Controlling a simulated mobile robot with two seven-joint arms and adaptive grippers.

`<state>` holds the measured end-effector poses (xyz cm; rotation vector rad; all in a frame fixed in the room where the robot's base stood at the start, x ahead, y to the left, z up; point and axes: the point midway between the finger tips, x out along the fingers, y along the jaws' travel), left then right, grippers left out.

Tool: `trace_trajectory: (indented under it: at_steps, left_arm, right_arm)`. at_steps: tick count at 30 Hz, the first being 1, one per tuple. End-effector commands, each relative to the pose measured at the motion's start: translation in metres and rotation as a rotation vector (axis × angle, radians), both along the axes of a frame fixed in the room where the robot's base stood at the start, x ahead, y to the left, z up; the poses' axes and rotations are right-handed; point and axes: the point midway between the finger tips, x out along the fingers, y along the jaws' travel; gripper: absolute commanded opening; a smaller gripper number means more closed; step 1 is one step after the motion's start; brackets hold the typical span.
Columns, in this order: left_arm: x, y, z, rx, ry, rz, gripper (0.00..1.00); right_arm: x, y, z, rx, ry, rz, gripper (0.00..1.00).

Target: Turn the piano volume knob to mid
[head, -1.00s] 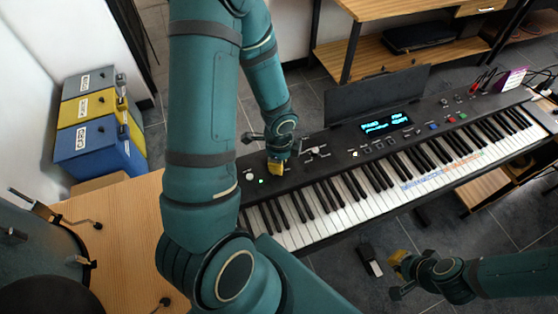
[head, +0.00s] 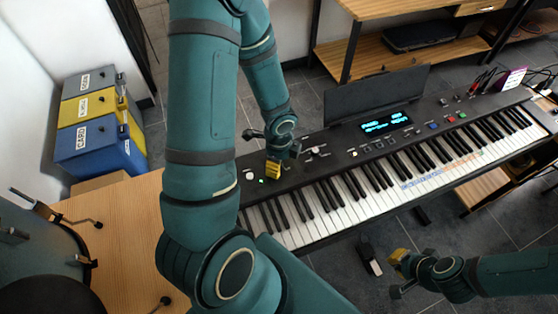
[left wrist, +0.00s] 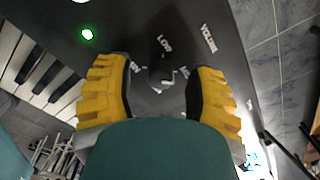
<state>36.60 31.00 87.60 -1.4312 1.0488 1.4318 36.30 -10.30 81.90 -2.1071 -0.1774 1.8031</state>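The piano (head: 330,172) is a long black keyboard with a lit blue display. In the left wrist view the dark volume knob (left wrist: 160,70) stands on the black panel, with white lettering around it, including LOW and VOLUME. My left gripper (left wrist: 158,90) is open, with a yellow-padded finger on either side of the knob and a visible gap to each. In the head view this left gripper (head: 273,170) is over the panel's left end and hides the knob. My right gripper (head: 400,262) hangs in front of the keys, away from the panel; its opening is unclear.
A green light (left wrist: 87,34) glows near the knob. A wooden table (head: 120,215) is at the left, with stacked blue and yellow boxes (head: 95,150) behind it. A pedal (head: 370,262) lies on the floor. A wooden shelf (head: 400,65) stands behind.

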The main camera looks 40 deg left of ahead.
Motion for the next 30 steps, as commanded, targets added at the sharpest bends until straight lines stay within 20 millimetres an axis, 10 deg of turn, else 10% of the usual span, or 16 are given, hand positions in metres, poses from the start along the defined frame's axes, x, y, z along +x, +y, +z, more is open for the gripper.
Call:
trace_trajectory:
  at_steps: [11, 30]
  left_arm:
    - [0.001, 0.001, 0.007, 0.000, -0.003, 0.004, 0.54]
    - [0.001, 0.001, 0.108, 0.002, -0.004, 0.003, 0.54]
  right_arm:
    - [0.000, 0.000, 0.000, 0.000, 0.000, 0.000, 0.00]
    - [0.000, 0.000, 0.000, 0.000, 0.000, 0.000, 0.00]
